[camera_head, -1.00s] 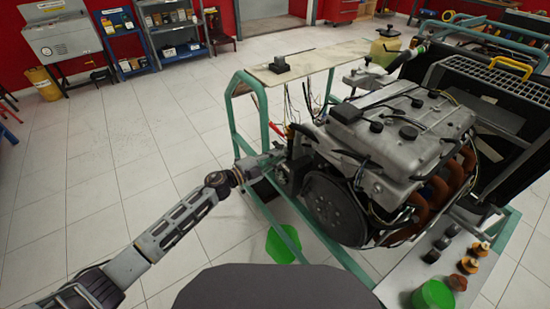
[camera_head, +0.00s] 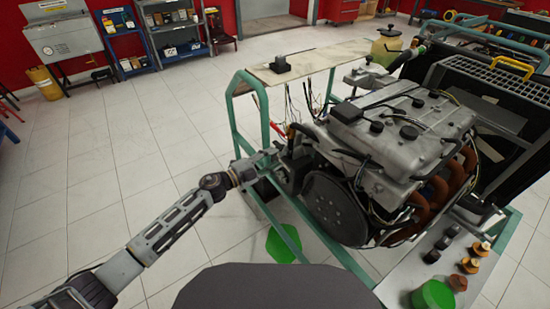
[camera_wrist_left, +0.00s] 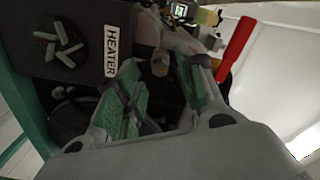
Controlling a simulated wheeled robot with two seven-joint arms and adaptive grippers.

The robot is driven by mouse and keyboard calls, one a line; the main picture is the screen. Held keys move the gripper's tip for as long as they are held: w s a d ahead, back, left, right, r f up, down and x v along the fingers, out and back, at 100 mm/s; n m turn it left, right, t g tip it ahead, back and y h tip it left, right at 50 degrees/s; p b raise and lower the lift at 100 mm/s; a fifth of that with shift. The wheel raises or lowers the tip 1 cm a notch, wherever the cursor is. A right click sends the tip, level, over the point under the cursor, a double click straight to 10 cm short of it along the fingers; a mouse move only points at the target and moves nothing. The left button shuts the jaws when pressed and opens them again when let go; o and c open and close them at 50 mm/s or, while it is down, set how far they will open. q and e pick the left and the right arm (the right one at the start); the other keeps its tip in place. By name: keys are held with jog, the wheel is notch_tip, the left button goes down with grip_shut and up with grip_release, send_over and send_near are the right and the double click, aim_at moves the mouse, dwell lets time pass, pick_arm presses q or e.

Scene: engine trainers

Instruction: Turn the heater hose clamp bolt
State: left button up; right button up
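The heater unit (camera_wrist_left: 75,38), a dark box with a white HEATER label, shows at the upper left of the left wrist view. My left gripper (camera_wrist_left: 160,88) is open, its two green-padded fingers spread apart. A small roundish brownish part (camera_wrist_left: 160,63) shows between and just beyond the fingers; I cannot tell whether it is the clamp bolt. In the head view my left gripper (camera_head: 268,162) is at the near left side of the engine (camera_head: 395,135), inside the green frame. The clamp itself cannot be made out there. My right gripper is not in view.
The green stand frame (camera_head: 240,120) surrounds the engine's left side, close to my left arm. A red-handled part (camera_wrist_left: 237,48) lies right of the fingers in the wrist view. A green container (camera_head: 433,295) and several caps sit at lower right. The floor at left is clear.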

pick_arm(q)
jog(key=v, duration=1)
dwell(0.8)
